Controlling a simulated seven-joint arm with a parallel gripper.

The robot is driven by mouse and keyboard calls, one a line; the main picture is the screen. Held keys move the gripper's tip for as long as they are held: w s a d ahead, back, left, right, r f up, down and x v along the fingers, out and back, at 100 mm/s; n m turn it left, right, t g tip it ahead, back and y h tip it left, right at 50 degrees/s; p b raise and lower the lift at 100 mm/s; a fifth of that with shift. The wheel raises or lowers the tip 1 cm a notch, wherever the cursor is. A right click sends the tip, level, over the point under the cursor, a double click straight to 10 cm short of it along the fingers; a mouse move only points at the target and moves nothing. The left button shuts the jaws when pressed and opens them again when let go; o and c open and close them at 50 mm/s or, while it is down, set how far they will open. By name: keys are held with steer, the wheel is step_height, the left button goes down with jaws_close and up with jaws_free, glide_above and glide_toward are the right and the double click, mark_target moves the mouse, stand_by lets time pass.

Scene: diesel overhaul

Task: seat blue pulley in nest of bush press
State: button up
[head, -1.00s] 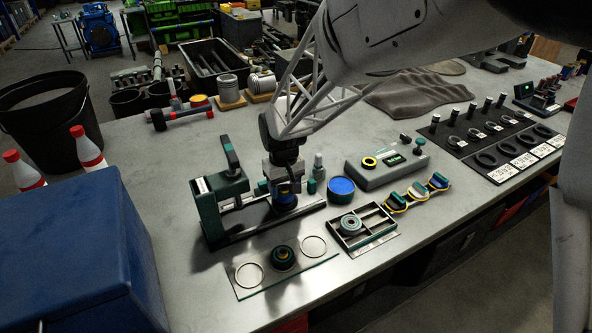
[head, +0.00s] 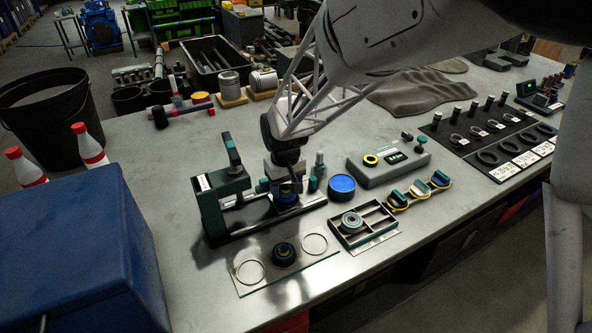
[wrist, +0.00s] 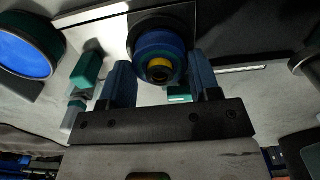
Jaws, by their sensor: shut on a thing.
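The blue pulley (wrist: 150,45), with a teal band and a yellow-ringed bore, shows at the tips of my gripper (wrist: 162,75) in the wrist view. My gripper's two fingers are shut on it. In the head view my gripper (head: 287,184) points down over the base of the bush press, and a bit of blue shows beneath it. The bush press (head: 221,203) is dark green with a black base rail. A dark square plate (wrist: 185,17) lies behind the pulley in the wrist view. The nest is largely hidden, and I cannot tell whether the pulley touches it.
A plate with rings and a dark pulley (head: 284,254) lies in front. A divided tray (head: 380,233) holds a grey-blue pulley (head: 352,222). A round blue-topped tin (head: 341,186) and a small bottle (head: 318,168) stand close right of my gripper. A blue box (head: 80,250) fills the left.

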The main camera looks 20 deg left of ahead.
steer(key=shift+f, duration=0.4)
stand_by(0.3)
steer(key=o, duration=1.2)
steer(key=shift+o, duration=0.2)
steer(key=shift+r, duration=0.1)
steer(key=shift+r, duration=3.35)
steer(key=shift+r, duration=0.15)
steer(key=shift+r, duration=1.85)
